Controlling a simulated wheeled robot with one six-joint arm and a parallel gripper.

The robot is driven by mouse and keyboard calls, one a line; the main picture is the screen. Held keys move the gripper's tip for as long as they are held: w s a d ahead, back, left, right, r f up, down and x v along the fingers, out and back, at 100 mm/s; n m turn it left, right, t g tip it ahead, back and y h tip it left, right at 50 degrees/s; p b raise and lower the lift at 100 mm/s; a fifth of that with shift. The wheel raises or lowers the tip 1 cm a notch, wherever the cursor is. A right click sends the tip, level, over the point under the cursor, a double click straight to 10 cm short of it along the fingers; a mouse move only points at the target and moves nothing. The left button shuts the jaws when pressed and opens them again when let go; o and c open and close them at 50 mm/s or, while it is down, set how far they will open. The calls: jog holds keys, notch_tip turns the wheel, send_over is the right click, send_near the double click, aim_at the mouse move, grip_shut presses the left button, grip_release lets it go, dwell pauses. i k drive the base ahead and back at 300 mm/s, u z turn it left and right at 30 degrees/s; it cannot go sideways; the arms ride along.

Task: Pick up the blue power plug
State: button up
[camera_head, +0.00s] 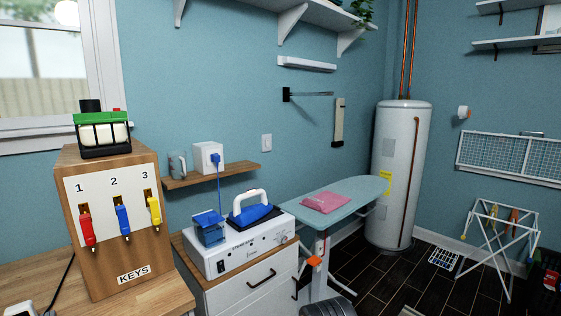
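The blue power plug (216,158) sits at the front face of a white outlet box (207,157), and looks plugged in. The box stands on a small wooden wall shelf (235,174). A blue cord (219,188) hangs from the plug down towards the white ironing station (240,250) below. My gripper is not in view.
A blue-and-white iron (252,209) and a blue tank (209,228) are on the station. A grey mug (177,164) stands left of the outlet box. A wooden key box (112,220) stands at front left. An ironing board (352,194) extends right.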

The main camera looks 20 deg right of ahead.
aim_at(215, 157)
jog(key=z, duration=0.1)
jog(key=k, duration=0.45)
jog(key=z, duration=0.9)
jog(key=i, duration=1.15)
jog(key=u, duration=1.1)
jog(key=i, duration=0.85)
jog(key=u, duration=1)
